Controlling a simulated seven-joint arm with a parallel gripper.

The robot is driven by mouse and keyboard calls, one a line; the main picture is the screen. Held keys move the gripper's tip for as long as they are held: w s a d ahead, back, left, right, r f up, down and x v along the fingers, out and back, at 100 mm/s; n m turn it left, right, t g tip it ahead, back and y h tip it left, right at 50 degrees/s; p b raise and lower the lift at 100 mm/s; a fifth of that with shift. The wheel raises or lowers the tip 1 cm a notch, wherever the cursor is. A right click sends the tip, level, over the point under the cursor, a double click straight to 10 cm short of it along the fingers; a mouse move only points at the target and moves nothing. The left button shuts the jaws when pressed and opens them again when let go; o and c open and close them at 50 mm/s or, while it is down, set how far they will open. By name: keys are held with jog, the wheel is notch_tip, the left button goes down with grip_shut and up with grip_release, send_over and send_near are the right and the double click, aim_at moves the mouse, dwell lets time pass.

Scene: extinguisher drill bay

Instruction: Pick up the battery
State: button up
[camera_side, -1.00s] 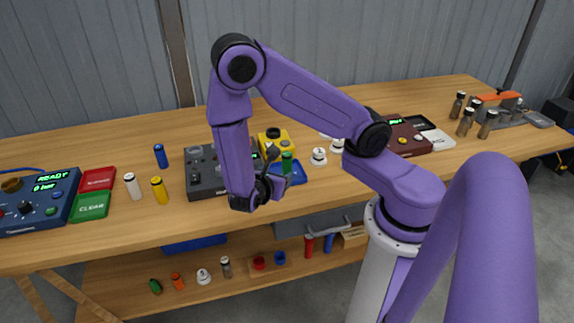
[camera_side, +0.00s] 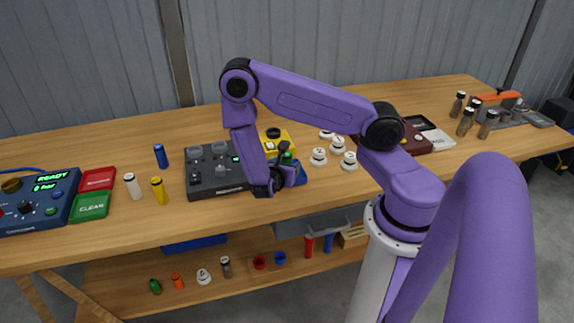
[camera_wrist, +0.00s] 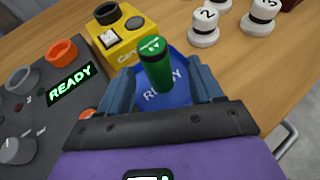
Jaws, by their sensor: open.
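A green battery (camera_wrist: 156,66), a cylinder with a marked top, stands on a blue pad (camera_wrist: 178,66) lettered READY. In the side view only a little of the green battery (camera_side: 287,157) shows behind my gripper (camera_side: 288,172). In the wrist view my gripper (camera_wrist: 160,88) is open, with one finger on each side of the battery and a gap visible around it. I cannot tell whether the fingertips are level with it. Similar blue (camera_side: 161,156), white (camera_side: 132,187) and yellow (camera_side: 159,190) cylinders stand farther left on the table.
A dark control box (camera_side: 216,178) with a READY display stands close left of the pad. A yellow box (camera_wrist: 122,40) is just behind it. White numbered knobs (camera_wrist: 205,27) stand to the right. The wooden table (camera_side: 330,205) is clear in front.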

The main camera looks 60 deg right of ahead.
aim_at(289, 160)
jog(key=shift+w+x, duration=0.2)
jog(key=shift+x, duration=2.7)
jog(key=shift+r, duration=0.15)
jog(key=c, duration=1.1)
